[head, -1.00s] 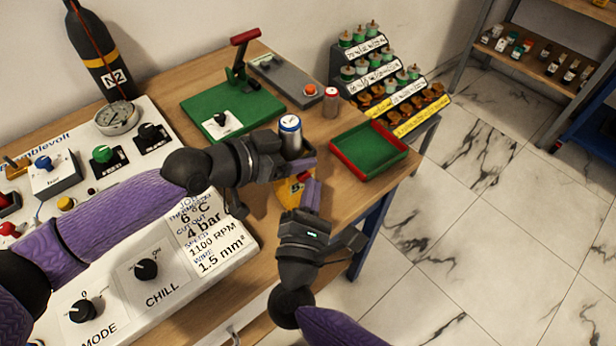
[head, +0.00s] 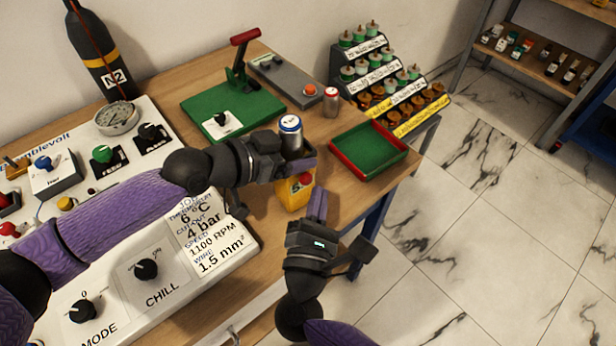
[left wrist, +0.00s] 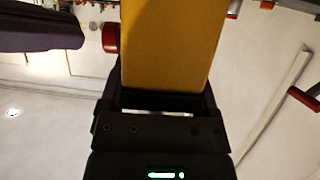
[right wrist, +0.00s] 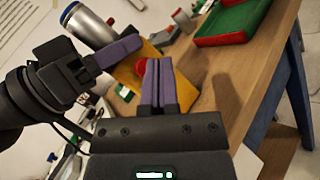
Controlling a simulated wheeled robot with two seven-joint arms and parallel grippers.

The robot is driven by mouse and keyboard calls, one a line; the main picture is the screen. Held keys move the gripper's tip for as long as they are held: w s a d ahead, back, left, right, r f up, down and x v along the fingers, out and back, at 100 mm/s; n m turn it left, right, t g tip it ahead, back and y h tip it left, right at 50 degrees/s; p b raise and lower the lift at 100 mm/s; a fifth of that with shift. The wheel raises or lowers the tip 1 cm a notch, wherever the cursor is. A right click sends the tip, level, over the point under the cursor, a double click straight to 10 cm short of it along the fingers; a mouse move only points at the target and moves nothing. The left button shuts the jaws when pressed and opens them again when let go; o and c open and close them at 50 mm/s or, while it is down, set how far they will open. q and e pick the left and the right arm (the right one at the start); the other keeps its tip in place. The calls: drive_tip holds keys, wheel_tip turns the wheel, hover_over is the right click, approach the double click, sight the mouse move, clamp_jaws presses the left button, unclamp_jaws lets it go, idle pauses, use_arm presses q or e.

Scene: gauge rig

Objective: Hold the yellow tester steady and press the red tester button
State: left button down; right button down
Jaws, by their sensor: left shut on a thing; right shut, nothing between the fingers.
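The yellow tester (head: 292,197) is upright near the table's front edge, with its red button (head: 305,180) on the side facing my right arm. My left gripper (head: 300,166) is shut on the tester's upper part; its yellow body (left wrist: 170,45) fills the middle of the left wrist view, with the red button (left wrist: 110,38) at its left. My right gripper (head: 318,194) is shut and empty, just right of and below the button in the head view. In the right wrist view its fingertips (right wrist: 157,66) partly cover the red button (right wrist: 141,68); I cannot tell whether they touch.
A silver can with a blue-rimmed top (head: 291,136) shows just behind my left gripper. A red-walled green tray (head: 368,150) lies to the right, and a red-topped can (head: 331,102) behind it. The control panel (head: 215,270) covers the table's left. Open floor lies right of the table.

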drive_tip(key=s+d, duration=0.1)
drive_tip(key=s, duration=0.2)
drive_tip(key=s+d, duration=0.1)
drive_tip(key=shift+s+d, duration=0.15)
drive_tip(key=shift+d, duration=0.2)
idle(0.4)
use_arm(q)
unclamp_jaws()
drive_tip(key=shift+a, duration=0.1)
